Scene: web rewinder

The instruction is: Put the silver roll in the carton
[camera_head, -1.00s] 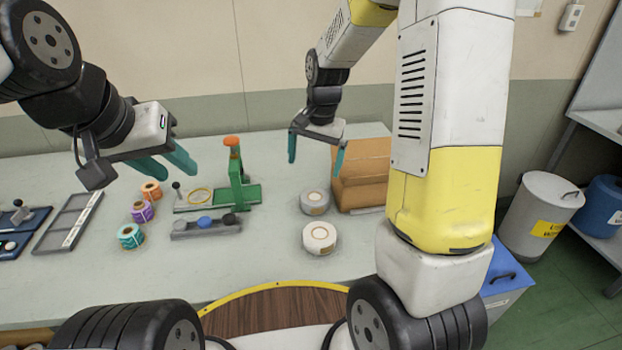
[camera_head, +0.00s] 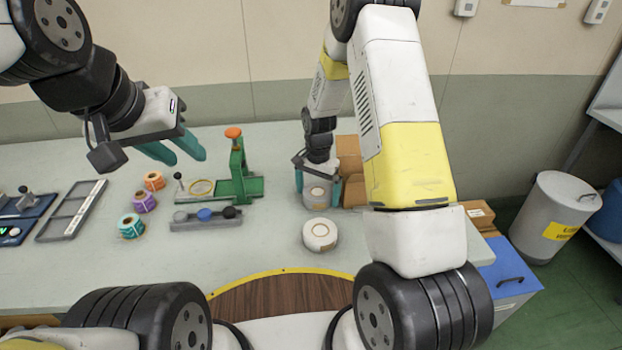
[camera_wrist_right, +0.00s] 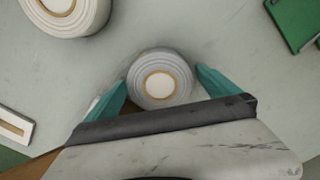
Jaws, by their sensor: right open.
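The silver roll (camera_head: 317,197) stands flat on the table under my right gripper (camera_head: 317,187). In the right wrist view, the silver roll (camera_wrist_right: 168,97) sits between the two teal fingers of the open right gripper (camera_wrist_right: 160,77), with a small gap at each side. The brown carton (camera_head: 350,150) is just behind and right of that gripper, partly hidden by my right arm; its inside cannot be seen. My left gripper (camera_head: 184,155) is open and empty above the table's left part.
A white roll (camera_head: 320,234) lies in front of the silver roll. A green stand (camera_head: 240,180) and a grey button bar (camera_head: 205,218) are to the left, then several coloured label rolls (camera_head: 144,202) and a grey tray (camera_head: 72,210). The table's front middle is clear.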

